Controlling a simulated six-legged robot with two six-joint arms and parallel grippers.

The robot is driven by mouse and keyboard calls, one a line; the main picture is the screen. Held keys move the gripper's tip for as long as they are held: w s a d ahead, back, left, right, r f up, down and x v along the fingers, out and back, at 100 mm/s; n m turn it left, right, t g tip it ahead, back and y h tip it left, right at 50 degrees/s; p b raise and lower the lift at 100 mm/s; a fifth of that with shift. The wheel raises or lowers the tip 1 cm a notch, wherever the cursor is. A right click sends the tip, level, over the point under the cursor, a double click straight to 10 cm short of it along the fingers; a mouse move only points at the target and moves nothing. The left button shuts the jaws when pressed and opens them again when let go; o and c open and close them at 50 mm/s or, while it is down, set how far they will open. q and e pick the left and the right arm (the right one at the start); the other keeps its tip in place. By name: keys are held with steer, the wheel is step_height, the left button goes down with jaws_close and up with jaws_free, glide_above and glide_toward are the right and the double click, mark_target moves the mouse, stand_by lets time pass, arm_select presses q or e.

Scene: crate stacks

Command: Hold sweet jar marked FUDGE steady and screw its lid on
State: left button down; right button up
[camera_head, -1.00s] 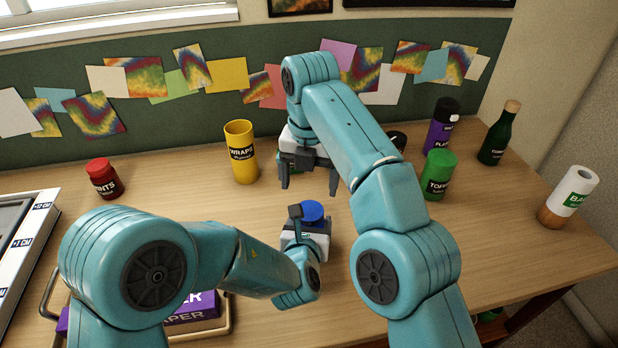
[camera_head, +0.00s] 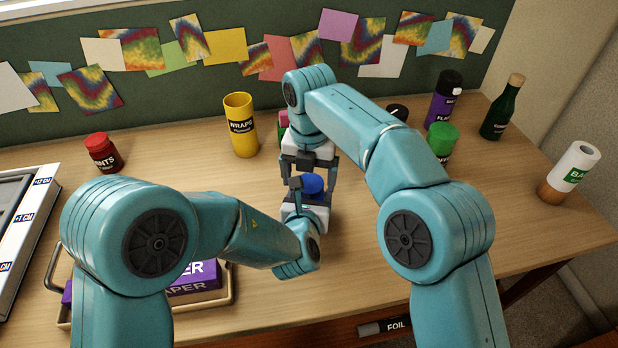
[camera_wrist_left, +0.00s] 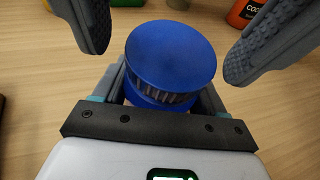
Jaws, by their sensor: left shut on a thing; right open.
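A jar with a blue lid (camera_head: 312,184) stands at the middle of the table; its label is hidden, so I cannot read FUDGE. In the left wrist view the round blue lid (camera_wrist_left: 170,55) sits on top, with a ribbed band below its top face. My left gripper (camera_head: 296,192) is shut on the jar's body below the lid; its fingers flank the jar in the left wrist view. My right gripper (camera_head: 310,178) points down over the lid, open. In the left wrist view its two dark pads stand on either side of the lid, clear of it.
A yellow WRAPS can (camera_head: 241,125) and a red jar (camera_head: 103,152) stand behind and left. A green jar (camera_head: 441,140), purple flask (camera_head: 443,100), green bottle (camera_head: 502,108) and white roll (camera_head: 570,172) stand right. A paper tray (camera_head: 232,290) lies front left. Table right of the jar is clear.

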steer(key=shift+f, duration=0.5)
steer(key=c, duration=1.1)
steer(key=shift+a+m, duration=0.1)
steer(key=shift+m, duration=1.7)
steer(key=shift+c, duration=0.2)
steer(key=o, duration=1.2)
steer(key=shift+r, duration=2.3)
steer(key=shift+c, duration=0.3)
